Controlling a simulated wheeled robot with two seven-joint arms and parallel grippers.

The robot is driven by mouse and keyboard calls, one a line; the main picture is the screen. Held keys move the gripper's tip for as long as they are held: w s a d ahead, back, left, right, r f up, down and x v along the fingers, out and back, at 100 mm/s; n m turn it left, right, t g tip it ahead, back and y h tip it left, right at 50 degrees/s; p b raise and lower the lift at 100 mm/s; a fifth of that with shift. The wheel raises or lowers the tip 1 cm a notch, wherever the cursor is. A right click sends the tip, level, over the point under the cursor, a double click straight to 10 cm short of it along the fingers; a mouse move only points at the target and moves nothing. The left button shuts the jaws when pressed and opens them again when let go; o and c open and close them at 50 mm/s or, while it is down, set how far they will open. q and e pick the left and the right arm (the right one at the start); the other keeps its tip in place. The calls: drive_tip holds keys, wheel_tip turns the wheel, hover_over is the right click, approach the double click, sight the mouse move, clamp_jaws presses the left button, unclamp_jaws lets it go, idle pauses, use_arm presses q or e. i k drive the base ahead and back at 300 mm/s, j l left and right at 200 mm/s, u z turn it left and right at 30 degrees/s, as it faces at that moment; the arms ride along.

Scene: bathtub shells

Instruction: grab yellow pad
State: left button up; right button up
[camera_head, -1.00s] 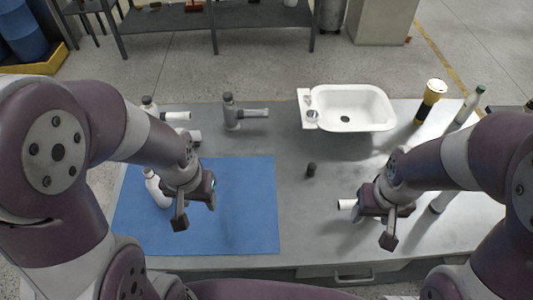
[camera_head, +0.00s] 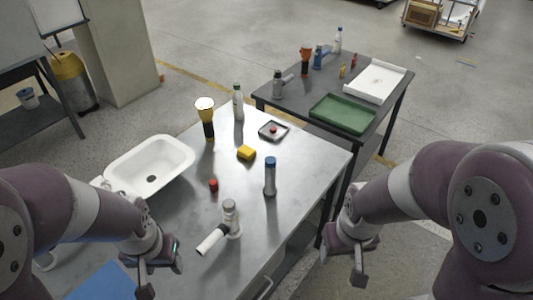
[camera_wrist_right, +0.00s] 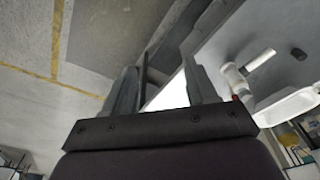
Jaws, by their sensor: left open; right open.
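The yellow pad (camera_head: 246,153) is a small yellow block lying on the grey metal table (camera_head: 310,165), right of the white basin, in the head view. My left gripper (camera_head: 160,277) is open and empty over the table's near left part, well short of the pad. My right gripper (camera_head: 358,268) is open and empty beyond the table's right edge, also well away from the pad. In the right wrist view my right gripper's fingers (camera_wrist_right: 160,88) are apart with nothing between them. I cannot make out the pad there.
A grey faucet (camera_head: 230,218) is nearer. A second table holds a green tray (camera_head: 343,114).

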sight(247, 152)
drive_tip(key=i+l+u, duration=0.1)
drive_tip(key=i+l, duration=0.35)
drive_tip(key=l, duration=0.25)
drive_tip(key=i+l+u, duration=0.15)
drive_tip(key=l, duration=0.25)
drive_tip(key=i+l, duration=0.3)
drive_tip(key=i+l+u, duration=0.15)
drive_tip(key=l, duration=0.3)
drive_tip(key=i+l+u, duration=0.1)
drive_tip(key=i+l, duration=0.15)
drive_tip(key=l, duration=0.2)
drive_tip(key=i+l, duration=0.2)
drive_tip(key=l, duration=0.2)
drive_tip(key=i+l+u, duration=0.15)
drive_tip(key=l, duration=0.3)
